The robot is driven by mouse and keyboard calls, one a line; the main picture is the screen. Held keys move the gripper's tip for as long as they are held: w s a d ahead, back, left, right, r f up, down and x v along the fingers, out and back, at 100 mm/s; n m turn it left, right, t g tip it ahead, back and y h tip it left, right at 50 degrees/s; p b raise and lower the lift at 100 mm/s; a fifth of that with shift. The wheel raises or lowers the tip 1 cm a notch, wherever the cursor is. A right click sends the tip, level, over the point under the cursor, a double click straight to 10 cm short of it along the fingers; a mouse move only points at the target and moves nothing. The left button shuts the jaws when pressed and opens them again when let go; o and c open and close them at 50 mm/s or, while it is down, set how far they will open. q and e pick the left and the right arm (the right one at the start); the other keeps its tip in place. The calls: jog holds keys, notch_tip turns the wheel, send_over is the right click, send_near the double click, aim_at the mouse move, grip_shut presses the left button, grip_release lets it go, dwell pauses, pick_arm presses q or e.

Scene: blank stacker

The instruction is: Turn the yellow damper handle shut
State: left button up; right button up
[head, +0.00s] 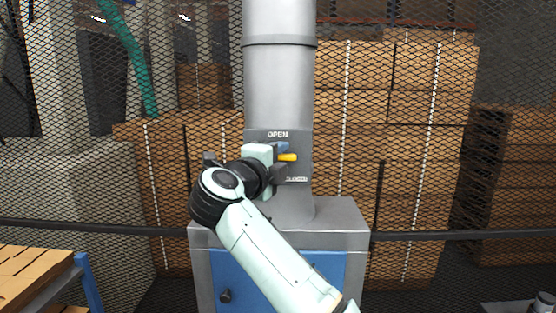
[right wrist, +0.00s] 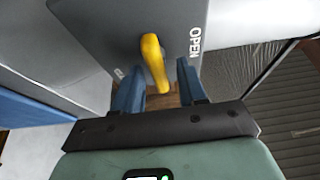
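The yellow damper handle (head: 288,157) is on the grey plate (head: 300,143) of the vertical duct, below the word OPEN. In the right wrist view the handle (right wrist: 153,58) reaches down between the blue fingers of the gripper (right wrist: 159,85). The fingers are apart, with a gap showing on each side of the handle. I cannot tell whether either finger touches it. My left gripper is in neither view.
The duct (head: 280,80) rises from a grey cabinet (head: 345,215) with a blue front (head: 320,265). Behind stand wire mesh and stacked cardboard boxes (head: 430,130). A dark rail (head: 450,236) crosses the background. A second small label, partly hidden, sits below the handle. A bench corner shows lower left (head: 35,268).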

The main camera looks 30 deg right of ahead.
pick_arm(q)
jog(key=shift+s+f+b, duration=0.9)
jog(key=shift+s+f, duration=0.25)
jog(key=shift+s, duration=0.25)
pick_arm(e)
jog(key=v, duration=1.3)
jog(key=shift+a, duration=0.2)
jog(key=shift+s, duration=0.1)
